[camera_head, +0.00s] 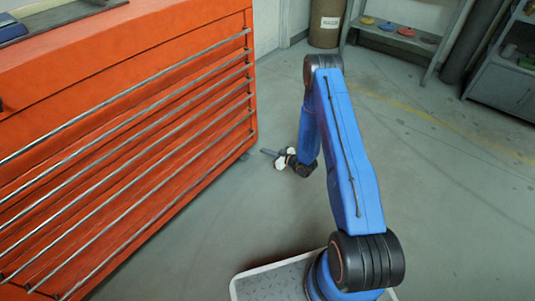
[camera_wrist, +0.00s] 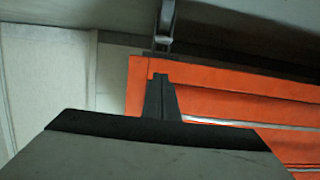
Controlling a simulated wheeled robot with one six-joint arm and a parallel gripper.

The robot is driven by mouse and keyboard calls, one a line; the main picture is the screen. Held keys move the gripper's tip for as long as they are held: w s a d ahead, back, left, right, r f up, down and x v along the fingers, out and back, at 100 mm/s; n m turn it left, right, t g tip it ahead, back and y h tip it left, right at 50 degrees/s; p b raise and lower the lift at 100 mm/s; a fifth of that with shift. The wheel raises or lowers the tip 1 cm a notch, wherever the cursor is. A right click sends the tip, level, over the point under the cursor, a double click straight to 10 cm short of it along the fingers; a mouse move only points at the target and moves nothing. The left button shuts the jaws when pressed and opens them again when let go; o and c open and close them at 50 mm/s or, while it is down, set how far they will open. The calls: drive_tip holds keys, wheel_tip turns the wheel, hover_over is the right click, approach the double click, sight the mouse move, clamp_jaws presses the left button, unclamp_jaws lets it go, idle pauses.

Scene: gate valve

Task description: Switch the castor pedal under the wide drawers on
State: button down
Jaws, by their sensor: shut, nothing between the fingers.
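The wide drawers are in an orange cabinet (camera_head: 130,130) with long metal handles, at the left of the head view. My gripper (camera_head: 267,152) is low, just right of the cabinet's lower far corner, with a gap between them. In the wrist view the cabinet (camera_wrist: 220,90) appears upside down, with the floor at the top. A grey metal castor (camera_wrist: 164,25) stands at its corner, straight beyond my gripper (camera_wrist: 160,80). The fingers are shut and empty. I cannot make out the pedal or its position; the fingers do not visibly touch the castor.
Open grey floor (camera_head: 430,190) lies right of my arm. A brown drum (camera_head: 326,22) and a shelf with coloured discs (camera_head: 400,32) stand at the back. A grey cabinet (camera_head: 505,85) is at the far right. A pale wall (camera_wrist: 45,80) shows in the wrist view.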

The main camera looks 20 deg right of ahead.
sight(250, 151)
drive_tip(key=x, duration=0.6)
drive_tip(key=shift+w, duration=0.1)
wheel_tip(250, 151, down, 4)
drive_tip(key=shift+w+a+f, duration=0.1)
drive_tip(key=shift+f, duration=0.1)
idle(0.3)
drive_tip(key=shift+f, duration=2.4)
